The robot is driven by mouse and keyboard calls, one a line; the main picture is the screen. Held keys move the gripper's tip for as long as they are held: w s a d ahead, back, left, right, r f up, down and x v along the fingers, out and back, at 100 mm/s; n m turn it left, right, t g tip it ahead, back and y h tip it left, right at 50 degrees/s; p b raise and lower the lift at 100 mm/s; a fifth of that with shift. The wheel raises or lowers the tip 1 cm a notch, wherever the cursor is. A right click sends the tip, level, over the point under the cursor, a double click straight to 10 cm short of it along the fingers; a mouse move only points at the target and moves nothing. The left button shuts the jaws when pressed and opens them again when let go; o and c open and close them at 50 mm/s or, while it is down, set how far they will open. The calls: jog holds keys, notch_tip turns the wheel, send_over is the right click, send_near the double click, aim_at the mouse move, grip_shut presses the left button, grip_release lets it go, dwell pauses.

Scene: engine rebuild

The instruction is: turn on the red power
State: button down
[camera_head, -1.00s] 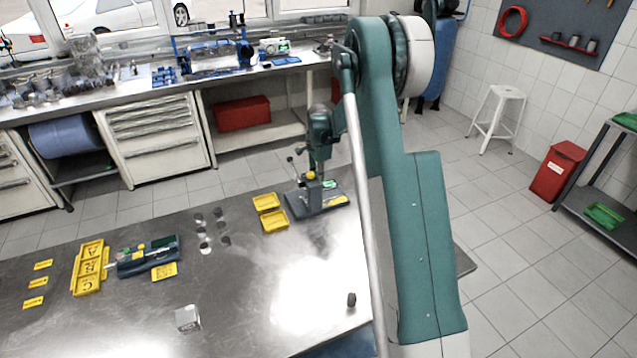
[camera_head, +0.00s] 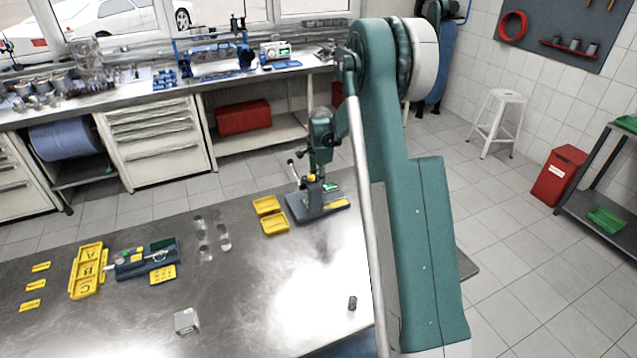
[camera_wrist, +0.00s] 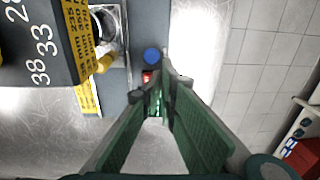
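The red power switch (camera_wrist: 147,76) shows in the wrist view as a small red patch on a grey-blue base, just beyond my fingertips and partly covered by the left one. A round blue button (camera_wrist: 152,56) sits just above it. My gripper (camera_wrist: 162,84) has green fingers whose dark tips come together close to the red switch. Nothing shows gripped between them. I cannot tell whether a tip touches the switch. In the head view, the machine's dark base (camera_head: 300,210) stands near the table's far edge, with the end of my arm above it.
In the wrist view, a dark block with a yellow millimetre scale (camera_wrist: 77,30) and a yellow knob (camera_wrist: 105,62) stand left of the fingers. In the head view, yellow trays (camera_head: 270,215) lie left of the base. The metal table (camera_head: 240,300) has bare room in front.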

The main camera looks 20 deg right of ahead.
jog(key=shift+s+f, duration=0.15)
jog(key=shift+s, duration=0.3)
notch_tip(320, 180, up, 14)
jog(key=w, duration=0.2)
jog(key=shift+w+p, duration=0.35)
jog(key=shift+p, duration=0.05)
dwell(0.3)
dwell(0.4)
